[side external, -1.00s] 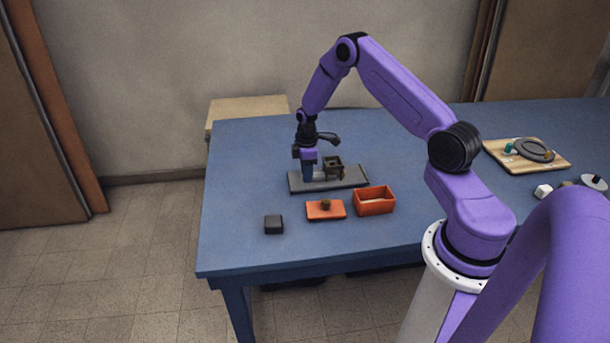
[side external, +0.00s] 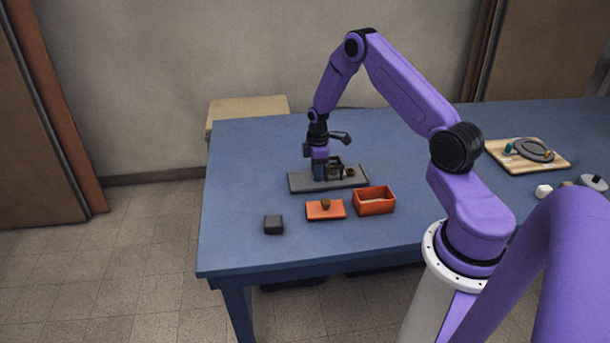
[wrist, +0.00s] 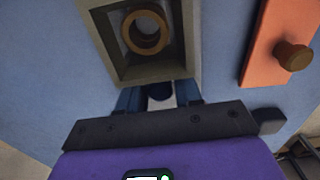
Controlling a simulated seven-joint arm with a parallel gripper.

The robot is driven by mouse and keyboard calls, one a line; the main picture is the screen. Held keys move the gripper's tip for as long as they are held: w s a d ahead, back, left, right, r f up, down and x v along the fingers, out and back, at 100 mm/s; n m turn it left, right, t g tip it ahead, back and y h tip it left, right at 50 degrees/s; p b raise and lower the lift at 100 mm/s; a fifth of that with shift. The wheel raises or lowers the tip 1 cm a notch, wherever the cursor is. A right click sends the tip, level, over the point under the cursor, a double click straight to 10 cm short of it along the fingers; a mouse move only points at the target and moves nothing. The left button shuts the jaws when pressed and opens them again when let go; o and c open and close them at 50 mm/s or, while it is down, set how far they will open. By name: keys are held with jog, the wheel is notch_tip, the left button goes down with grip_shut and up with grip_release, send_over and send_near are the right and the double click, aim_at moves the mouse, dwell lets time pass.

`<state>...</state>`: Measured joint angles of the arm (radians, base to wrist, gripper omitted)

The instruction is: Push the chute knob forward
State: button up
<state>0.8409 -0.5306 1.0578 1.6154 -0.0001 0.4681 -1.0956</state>
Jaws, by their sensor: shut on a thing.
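The chute (side external: 336,163) is a dark boxy frame on a flat grey base (side external: 300,183) on the blue table. In the wrist view it shows as a square grey-green frame (wrist: 186,60) with a brown ring (wrist: 146,32) inside its opening. A brown ring-like piece (side external: 350,172) also shows just right of the frame in the side view. My gripper (side external: 319,177) is low over the base, on the left side of the frame. In the wrist view its blue fingers (wrist: 160,98) are shut on a small dark and pale piece, apparently the chute knob (wrist: 160,92), mostly hidden between them.
In front of the base lie an orange lid (side external: 318,214) with a brown knob, an open orange box (side external: 374,206) and a black block (side external: 273,225). A wooden board (side external: 520,163) with a grey ring stands far right. The table left of the base is clear.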

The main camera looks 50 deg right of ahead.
jog(key=o, duration=1.5)
jog(key=shift+r, duration=3.5)
